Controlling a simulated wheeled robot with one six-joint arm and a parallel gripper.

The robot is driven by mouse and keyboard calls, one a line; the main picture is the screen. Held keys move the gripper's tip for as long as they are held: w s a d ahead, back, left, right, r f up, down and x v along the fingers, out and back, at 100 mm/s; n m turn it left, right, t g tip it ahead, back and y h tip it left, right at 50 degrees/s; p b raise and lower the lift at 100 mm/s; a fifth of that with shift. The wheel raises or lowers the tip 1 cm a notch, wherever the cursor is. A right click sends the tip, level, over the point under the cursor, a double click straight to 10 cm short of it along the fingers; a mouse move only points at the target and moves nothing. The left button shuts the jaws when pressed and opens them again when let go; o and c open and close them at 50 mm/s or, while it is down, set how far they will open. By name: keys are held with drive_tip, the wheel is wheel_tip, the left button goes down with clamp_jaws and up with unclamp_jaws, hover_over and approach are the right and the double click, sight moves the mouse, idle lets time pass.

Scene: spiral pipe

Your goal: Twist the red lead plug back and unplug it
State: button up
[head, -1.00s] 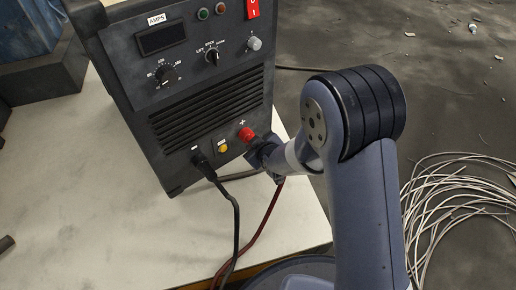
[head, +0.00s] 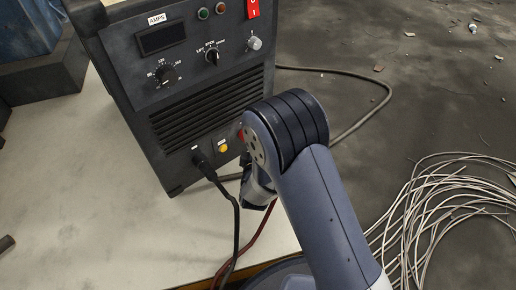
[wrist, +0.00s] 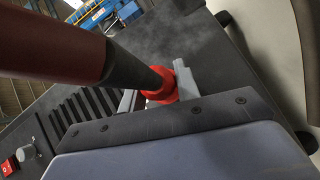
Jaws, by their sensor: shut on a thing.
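The welder (head: 190,90) stands on a pale table. Its red socket (head: 240,134), by the plus mark, shows only as a sliver beside my arm. In the wrist view the red lead plug (wrist: 160,84) has a red collar, and its dark sleeve and thick red lead (wrist: 50,40) run to the upper left. My gripper (wrist: 155,92) is shut on the plug, one finger on each side of the collar. In the head view my wrist hides the plug and most of the gripper; the red lead (head: 262,222) hangs below. Whether the plug is seated is hidden.
A black plug (head: 199,158) with a black cable (head: 236,215) sits at the minus socket, left of my gripper. A yellow connector (head: 223,146) lies between. Knobs and a red switch (head: 252,8) are above. Coiled wire (head: 440,215) lies on the floor at right.

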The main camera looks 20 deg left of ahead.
drive_tip(key=shift+f+n+t, duration=0.1)
drive_tip(key=shift+n+t, duration=0.7)
drive_tip(key=shift+n, duration=0.1)
drive_tip(key=o, duration=0.6)
drive_tip(key=shift+c, duration=0.2)
drive_tip(key=o, duration=0.5)
drive_tip(key=f+p+v, duration=0.1)
drive_tip(key=p+v, duration=0.2)
drive_tip(key=v, duration=0.7)
drive_tip(key=shift+s+d+r, duration=0.25)
drive_tip(key=shift+s+r, duration=0.15)
drive_tip(key=shift+r, duration=0.05)
drive_tip(key=shift+c, duration=0.8)
